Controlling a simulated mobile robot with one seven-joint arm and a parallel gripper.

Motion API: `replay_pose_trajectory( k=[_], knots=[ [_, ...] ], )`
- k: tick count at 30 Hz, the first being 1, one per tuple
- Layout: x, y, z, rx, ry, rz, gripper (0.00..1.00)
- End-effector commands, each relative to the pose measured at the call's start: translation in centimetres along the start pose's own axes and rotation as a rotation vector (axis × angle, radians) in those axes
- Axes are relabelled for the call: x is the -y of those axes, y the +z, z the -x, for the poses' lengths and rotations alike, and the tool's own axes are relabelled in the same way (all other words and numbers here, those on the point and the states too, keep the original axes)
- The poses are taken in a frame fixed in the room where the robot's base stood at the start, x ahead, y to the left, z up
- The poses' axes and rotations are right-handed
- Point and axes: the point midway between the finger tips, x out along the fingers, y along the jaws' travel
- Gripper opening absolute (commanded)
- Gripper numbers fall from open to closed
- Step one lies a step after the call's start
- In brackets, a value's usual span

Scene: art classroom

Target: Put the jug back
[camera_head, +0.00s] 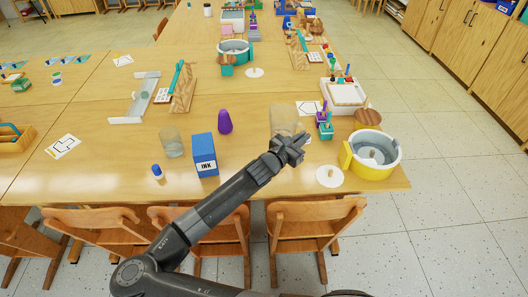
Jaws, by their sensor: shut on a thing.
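A clear, slightly tan jug (284,117) is at the right part of the near table. Its lower part is hidden behind my gripper (291,147). My gripper reaches in from the front and is shut on the jug; the fingertips are small and partly hidden. The jug looks upright. I cannot tell whether its base touches the table.
A blue INK box (204,155), a purple rounded object (225,122), a clear glass vessel (172,142) and a small white-and-blue bottle (157,172) stand left. A yellow tub (350,158) and a white round lid (329,176) are right. Chairs line the front edge.

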Motion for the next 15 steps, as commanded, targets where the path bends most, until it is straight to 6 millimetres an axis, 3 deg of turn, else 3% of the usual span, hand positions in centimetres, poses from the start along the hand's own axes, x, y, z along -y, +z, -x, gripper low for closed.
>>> replay_pose_trajectory(
  k=[9,15],
  knots=[
    [-6.2,-4.4,2.8,-0.003,0.003,-0.001,0.00],
    [-8.7,-6.1,3.9,0.000,0.002,-0.001,0.00]
  ],
)
